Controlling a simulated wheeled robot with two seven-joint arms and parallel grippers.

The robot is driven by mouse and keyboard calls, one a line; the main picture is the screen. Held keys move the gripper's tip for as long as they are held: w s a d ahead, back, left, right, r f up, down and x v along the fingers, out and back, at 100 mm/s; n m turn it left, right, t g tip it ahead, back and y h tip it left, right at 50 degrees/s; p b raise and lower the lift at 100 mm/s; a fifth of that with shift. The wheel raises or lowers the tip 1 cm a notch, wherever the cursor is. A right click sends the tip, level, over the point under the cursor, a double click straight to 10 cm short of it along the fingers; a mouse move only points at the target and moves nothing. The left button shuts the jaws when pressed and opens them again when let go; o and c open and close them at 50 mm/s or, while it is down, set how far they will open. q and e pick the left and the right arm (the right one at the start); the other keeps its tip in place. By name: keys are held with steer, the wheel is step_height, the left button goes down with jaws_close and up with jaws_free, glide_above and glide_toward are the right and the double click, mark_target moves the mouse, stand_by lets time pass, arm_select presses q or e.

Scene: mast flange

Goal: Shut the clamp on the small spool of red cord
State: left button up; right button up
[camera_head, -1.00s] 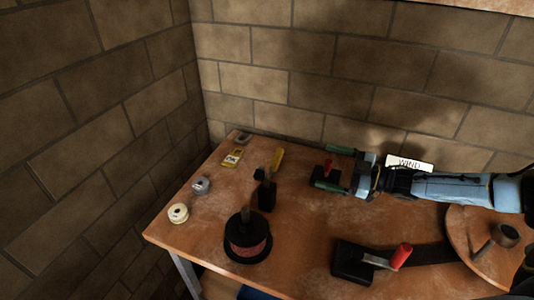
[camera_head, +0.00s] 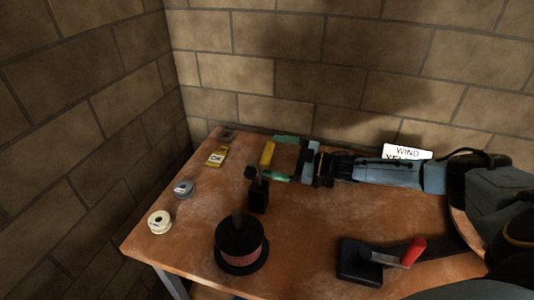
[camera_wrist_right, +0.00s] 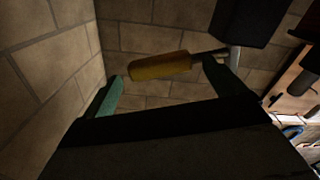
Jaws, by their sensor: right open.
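The spool of red cord (camera_head: 241,246), with dark flanges, stands on the wooden table near its front edge. Just behind it is a clamp (camera_head: 258,196) with a black body and a yellow handle (camera_head: 267,153) rising at the back. I cannot tell whether it touches the spool. My right gripper (camera_head: 276,157), with green fingers, is open and comes from the right, its fingertips at either side of the yellow handle. In the right wrist view the handle (camera_wrist_right: 160,66) lies across the gap between the fingertips. My left gripper is not in view.
A second clamp (camera_head: 360,262) with a red handle (camera_head: 414,251) sits at the right. A white reel (camera_head: 159,222), a grey reel (camera_head: 184,188) and a yellow tag (camera_head: 216,156) lie at the left. A sign (camera_head: 407,152) stands by the brick wall behind my arm.

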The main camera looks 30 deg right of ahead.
mark_target(271, 155)
steer(key=shift+x, duration=1.75)
steer(key=c, duration=1.4)
